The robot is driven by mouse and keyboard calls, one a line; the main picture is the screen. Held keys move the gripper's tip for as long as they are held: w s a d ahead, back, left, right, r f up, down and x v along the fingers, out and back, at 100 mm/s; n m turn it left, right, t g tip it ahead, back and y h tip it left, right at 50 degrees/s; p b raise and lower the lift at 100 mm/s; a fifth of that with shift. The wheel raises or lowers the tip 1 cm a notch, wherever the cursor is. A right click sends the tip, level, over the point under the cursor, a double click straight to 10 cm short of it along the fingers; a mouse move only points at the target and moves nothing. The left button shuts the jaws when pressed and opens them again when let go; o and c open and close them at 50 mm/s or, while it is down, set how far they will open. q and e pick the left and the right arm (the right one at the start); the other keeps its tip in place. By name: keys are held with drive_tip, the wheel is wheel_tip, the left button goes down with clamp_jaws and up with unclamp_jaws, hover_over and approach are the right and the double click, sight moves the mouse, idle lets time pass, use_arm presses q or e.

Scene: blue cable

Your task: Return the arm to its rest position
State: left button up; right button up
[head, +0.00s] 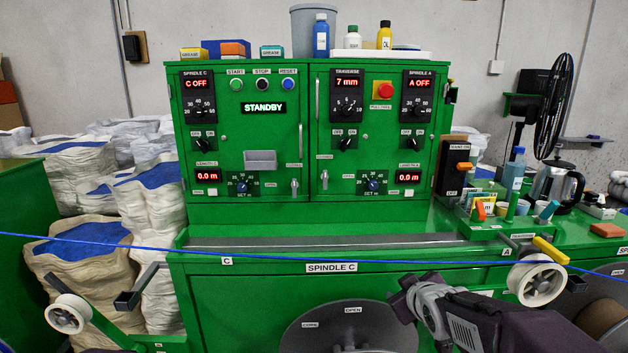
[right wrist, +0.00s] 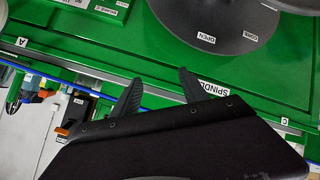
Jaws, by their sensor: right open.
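My right arm comes in from the lower right of the head view, and its right gripper (head: 402,298) is in front of the green cabinet's lower front, near the dark spindle disc (head: 345,328). In the right wrist view, the two dark fingers of my right gripper (right wrist: 160,86) stand apart with nothing visible between them. The blue cable (head: 85,242) runs across the whole head view, passing in front of the cabinet above the gripper. My left gripper does not show.
The green cabinet (head: 245,222) fills the middle, its display reading STANDBY. White pulleys stick out at left (head: 68,313) and right (head: 538,282), the right one near my right forearm. Bottles, a kettle (head: 556,184) and a fan (head: 553,108) stand at right. Sacks (head: 75,262) stand at left.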

drive_tip(key=s+a+f+m+g+b, duration=0.3)
drive_tip(key=s+f+m+g+b, duration=0.5)
drive_tip(key=s+f, duration=1.7)
wheel_tip(320, 180, up, 20)
drive_tip(key=n+g+p, duration=0.1)
drive_tip(key=g+p, duration=0.1)
drive_tip(key=p, duration=2)
drive_tip(key=shift+w+r+n+y, duration=0.25)
drive_tip(key=shift+w+n+y, duration=0.05)
drive_tip(key=shift+w+n, duration=0.1)
